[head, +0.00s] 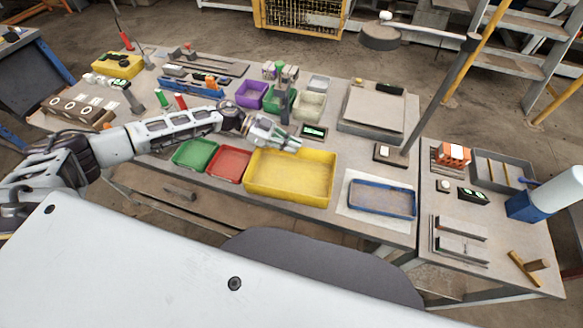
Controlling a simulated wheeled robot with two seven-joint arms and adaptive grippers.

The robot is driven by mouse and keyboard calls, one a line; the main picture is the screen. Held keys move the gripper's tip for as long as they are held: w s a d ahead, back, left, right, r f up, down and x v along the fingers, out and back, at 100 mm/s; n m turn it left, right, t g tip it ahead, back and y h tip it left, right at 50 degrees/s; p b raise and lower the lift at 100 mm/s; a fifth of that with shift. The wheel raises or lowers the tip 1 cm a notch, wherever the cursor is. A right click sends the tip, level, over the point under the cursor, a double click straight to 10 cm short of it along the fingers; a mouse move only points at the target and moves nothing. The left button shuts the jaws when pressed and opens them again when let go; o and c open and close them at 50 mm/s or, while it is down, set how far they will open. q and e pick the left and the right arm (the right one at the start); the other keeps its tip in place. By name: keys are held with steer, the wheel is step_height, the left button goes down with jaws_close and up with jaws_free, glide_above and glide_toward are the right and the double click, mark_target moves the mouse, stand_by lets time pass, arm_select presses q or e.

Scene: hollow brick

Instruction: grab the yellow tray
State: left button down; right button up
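The yellow tray (290,178) is a large shallow rectangular bin at the front edge of the workbench, and it looks empty. My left arm reaches in from the left, and my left gripper (292,145) is over the tray's far edge, pointing right. Part of that far rim is hidden behind the gripper. I cannot tell whether the gripper touches the rim or how far its fingers are apart. My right gripper is not in view.
A red tray (229,164) and a green tray (194,154) stand left of the yellow one. A blue tray (382,199) on a pale sheet lies to its right. A small dark device (314,132) lies behind it. A lamp post (440,92) rises at the right.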

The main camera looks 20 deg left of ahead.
arm_select(q)
steer(key=shift+r, duration=0.1)
steer(key=shift+r, duration=4.9)
